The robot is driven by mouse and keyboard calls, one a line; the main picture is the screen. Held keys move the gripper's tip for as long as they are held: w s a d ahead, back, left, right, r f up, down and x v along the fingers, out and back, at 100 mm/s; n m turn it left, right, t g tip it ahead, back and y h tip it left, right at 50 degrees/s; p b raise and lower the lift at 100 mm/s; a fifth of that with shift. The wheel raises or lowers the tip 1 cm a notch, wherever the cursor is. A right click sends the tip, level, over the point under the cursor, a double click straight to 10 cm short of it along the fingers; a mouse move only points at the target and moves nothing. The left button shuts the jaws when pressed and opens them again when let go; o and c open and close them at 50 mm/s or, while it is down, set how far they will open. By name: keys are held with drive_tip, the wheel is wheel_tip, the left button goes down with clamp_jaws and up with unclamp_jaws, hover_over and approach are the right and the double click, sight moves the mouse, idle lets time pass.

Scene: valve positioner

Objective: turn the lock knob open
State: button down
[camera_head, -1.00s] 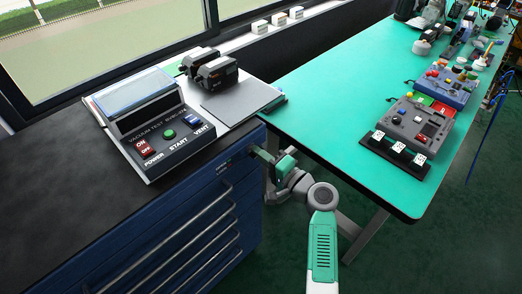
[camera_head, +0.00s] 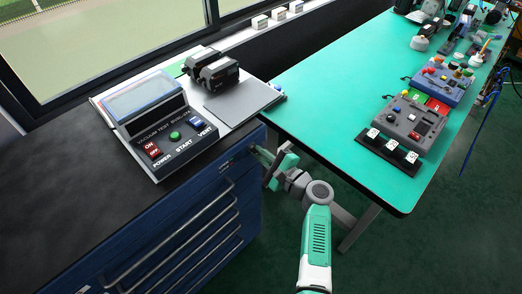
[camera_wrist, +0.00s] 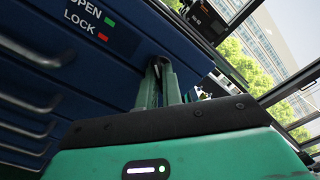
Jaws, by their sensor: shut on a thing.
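The blue drawer cabinet (camera_head: 178,236) stands at the left with a black top. Its front carries a label (camera_wrist: 96,22) in the wrist view, with OPEN beside a green mark and LOCK beside a red mark. My gripper (camera_head: 257,152) is at the upper right corner of the cabinet front. In the wrist view, my gripper's fingers (camera_wrist: 158,68) are close together against the blue front, to the right of and below the label. They are shut on the lock knob, which they mostly hide, so its angle cannot be read.
A vacuum test unit (camera_head: 160,120) and a black device (camera_head: 215,70) sit on the cabinet top. The green table (camera_head: 330,95) is just right of my gripper, with control boxes (camera_head: 408,122) on it. Drawer handles (camera_head: 190,225) stick out from the cabinet front.

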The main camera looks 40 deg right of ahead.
drive_tip(key=shift+m, duration=0.6)
drive_tip(key=c, duration=1.6)
unclamp_jaws()
drive_tip(key=shift+o, duration=0.2)
drive_tip(key=s+p, duration=0.2)
drive_tip(key=s, duration=0.5)
drive_tip(key=shift+s+d+p, duration=0.15)
drive_tip(key=shift+s+p, duration=0.2)
drive_tip(key=shift+s, duration=0.05)
